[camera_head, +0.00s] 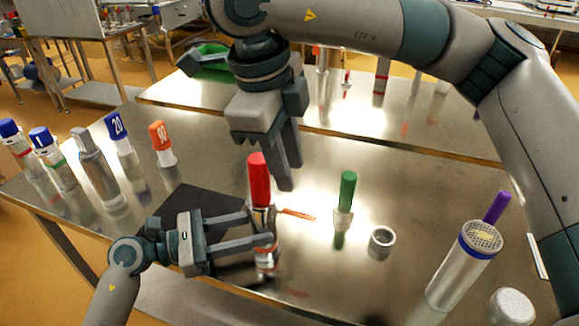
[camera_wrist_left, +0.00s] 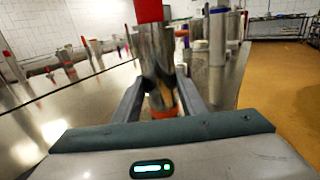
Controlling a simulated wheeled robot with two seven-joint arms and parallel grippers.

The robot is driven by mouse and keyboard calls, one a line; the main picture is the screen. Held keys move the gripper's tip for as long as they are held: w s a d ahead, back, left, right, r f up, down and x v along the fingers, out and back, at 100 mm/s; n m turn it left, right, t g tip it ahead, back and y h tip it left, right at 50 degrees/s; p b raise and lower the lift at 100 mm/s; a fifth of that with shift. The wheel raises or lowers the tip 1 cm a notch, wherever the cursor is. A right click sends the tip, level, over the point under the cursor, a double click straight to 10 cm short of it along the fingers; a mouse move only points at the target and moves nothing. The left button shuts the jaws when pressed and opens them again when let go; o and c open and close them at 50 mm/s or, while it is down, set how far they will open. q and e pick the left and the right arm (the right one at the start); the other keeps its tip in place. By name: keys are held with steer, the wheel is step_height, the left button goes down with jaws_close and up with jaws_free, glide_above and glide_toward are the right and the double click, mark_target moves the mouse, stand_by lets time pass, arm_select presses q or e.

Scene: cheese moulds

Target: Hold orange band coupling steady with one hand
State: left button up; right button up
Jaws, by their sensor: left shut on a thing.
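The coupling (camera_head: 263,222) is a shiny metal cylinder standing upright at the front edge of a black mat. A red cylindrical piece (camera_head: 259,180) sits on top of it. In the left wrist view the metal body (camera_wrist_left: 157,55) is between the fingers, with an orange band (camera_wrist_left: 165,113) at its lower end. My left gripper (camera_head: 257,229) reaches in from the left and is shut on the coupling. My right gripper (camera_head: 287,170) hangs above and slightly right of the red piece, fingers down. The gap between its fingers is hidden, and nothing is visibly held in it.
A black mat (camera_head: 190,203) lies on the steel table (camera_head: 330,270). A green-handled piece (camera_head: 346,196), a metal ring (camera_head: 382,243) and a tall blue-banded cylinder (camera_head: 456,275) stand to the right. Several capped cylinders, including an orange-capped one (camera_head: 161,143), stand at the left.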

arm_select(q)
steer(key=o, duration=1.5)
steer(key=v, duration=1.2)
